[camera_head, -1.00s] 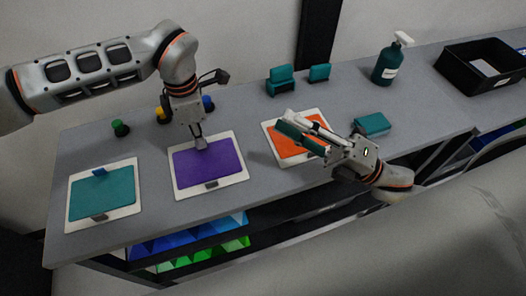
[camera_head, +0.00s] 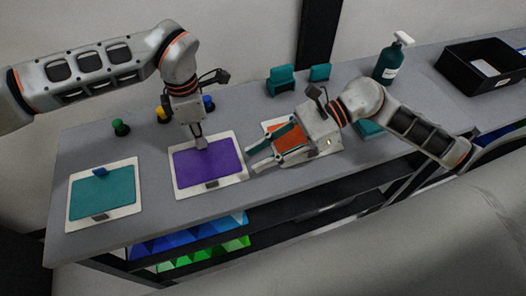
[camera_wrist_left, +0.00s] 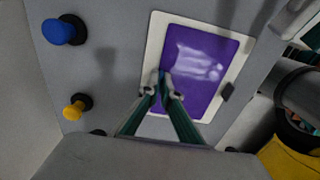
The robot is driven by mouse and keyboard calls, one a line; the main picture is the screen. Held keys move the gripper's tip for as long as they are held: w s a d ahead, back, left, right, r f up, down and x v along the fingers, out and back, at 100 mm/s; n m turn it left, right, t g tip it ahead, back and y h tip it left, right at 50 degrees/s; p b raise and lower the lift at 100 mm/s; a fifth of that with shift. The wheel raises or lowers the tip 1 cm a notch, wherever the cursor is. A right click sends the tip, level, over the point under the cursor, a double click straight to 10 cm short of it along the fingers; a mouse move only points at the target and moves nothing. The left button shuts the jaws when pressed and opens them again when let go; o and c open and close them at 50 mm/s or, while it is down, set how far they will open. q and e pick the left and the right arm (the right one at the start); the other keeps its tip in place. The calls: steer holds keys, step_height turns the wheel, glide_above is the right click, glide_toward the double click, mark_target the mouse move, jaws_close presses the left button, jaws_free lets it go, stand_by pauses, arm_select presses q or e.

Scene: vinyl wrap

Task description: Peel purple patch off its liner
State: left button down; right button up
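The purple patch (camera_head: 208,163) lies on its white liner (camera_head: 180,192), with a small grey tab (camera_head: 211,184) at its front edge. My left gripper (camera_head: 200,144) points down at the patch's back edge. In the left wrist view its fingertips (camera_wrist_left: 164,76) come together at that edge of the purple patch (camera_wrist_left: 205,70) and look shut on it; the exact contact is small and partly hidden. The patch looks flat on the liner. My right gripper (camera_head: 257,152) is open and empty, its fingers spread to the right of the purple patch's liner, over the table and the orange patch.
A teal patch (camera_head: 102,194) on a liner lies left, an orange patch (camera_head: 290,140) right, partly covered by my right gripper. Coloured knobs, including a green one (camera_head: 120,128), stand behind. A spray bottle (camera_head: 390,62) and black bin (camera_head: 482,65) are at the right.

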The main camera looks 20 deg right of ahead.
mark_target(214, 180)
steer(key=x, duration=1.1)
steer(key=shift+a, duration=0.35)
steer(key=shift+c, duration=0.5)
jaws_close()
arm_select(q)
steer(key=shift+r, duration=0.65)
steer(key=shift+r, duration=3.45)
arm_select(e)
steer(key=shift+d+f, duration=0.1)
steer(key=shift+o, duration=0.5)
jaws_free()
arm_select(q)
steer(key=shift+s, duration=0.1)
